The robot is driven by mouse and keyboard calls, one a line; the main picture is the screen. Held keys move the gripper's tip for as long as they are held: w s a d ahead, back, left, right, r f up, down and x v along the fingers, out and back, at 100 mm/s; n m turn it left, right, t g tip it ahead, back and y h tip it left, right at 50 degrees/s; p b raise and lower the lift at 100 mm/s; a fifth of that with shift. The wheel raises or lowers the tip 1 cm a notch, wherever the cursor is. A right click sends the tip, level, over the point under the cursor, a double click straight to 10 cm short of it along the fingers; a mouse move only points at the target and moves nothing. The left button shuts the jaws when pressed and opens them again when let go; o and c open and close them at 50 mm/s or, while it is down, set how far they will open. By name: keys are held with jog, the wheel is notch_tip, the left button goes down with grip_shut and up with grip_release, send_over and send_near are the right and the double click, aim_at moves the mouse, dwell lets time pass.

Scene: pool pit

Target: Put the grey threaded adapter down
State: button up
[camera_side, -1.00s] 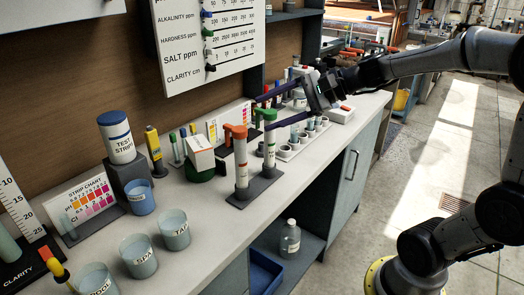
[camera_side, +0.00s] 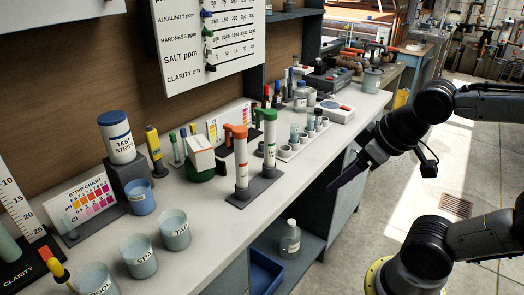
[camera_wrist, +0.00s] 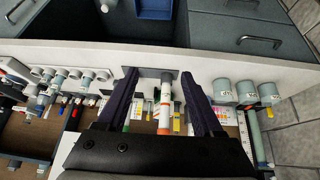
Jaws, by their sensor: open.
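I cannot single out the grey threaded adapter. Several small grey, cup-like pieces stand in a white rack (camera_side: 290,153) on the counter in the side view; the rack's pieces also show at the left of the wrist view, too small to tell threads. My gripper (camera_side: 335,187) is out in front of the counter's front edge, pointing down and left, apart from the rack. In the wrist view my gripper (camera_wrist: 160,80) has its two dark fingers spread, with nothing held between them. An orange-capped tube (camera_wrist: 165,105) shows beyond, in the gap.
Two upright tubes, orange-capped (camera_side: 241,165) and green-capped (camera_side: 270,145), stand in a dark base left of the rack. A white device (camera_side: 335,110) sits behind it. Labelled cups (camera_side: 175,232) stand at the front left. A blue tray (camera_side: 264,274) and bottle (camera_side: 290,240) are below the counter.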

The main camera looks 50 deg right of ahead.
aim_at(262, 143)
jog(key=w+d+f+t, duration=0.2)
jog(key=w+d+f, duration=0.1)
jog(key=w+d, duration=0.2)
jog(key=w+d+f+m+t+h, duration=0.1)
jog(key=w+d+f+t, duration=0.1)
jog(key=w+d, duration=0.3)
jog(key=w+d+f+m+t+h, duration=0.1)
jog(key=w+d+f, duration=0.3)
jog(key=w, duration=0.7)
jog(key=shift+w+d+f+t, duration=0.1)
jog(key=shift+d+t, duration=0.1)
jog(key=shift+d, duration=0.25)
jog(key=shift+w+d+f+t, duration=0.1)
jog(key=shift+d+t, duration=0.1)
jog(key=shift+d, duration=0.25)
jog(key=shift+w+a+f+t, duration=0.1)
jog(key=shift+w+f+t, duration=0.35)
jog(key=shift+t, duration=0.15)
jog(key=shift+w+n+y, duration=0.25)
jog(key=shift+n+y, duration=0.05)
jog(key=x, duration=1.3)
jog(key=shift+w+d+r, duration=0.1)
jog(key=shift+w+d, duration=0.15)
grip_shut()
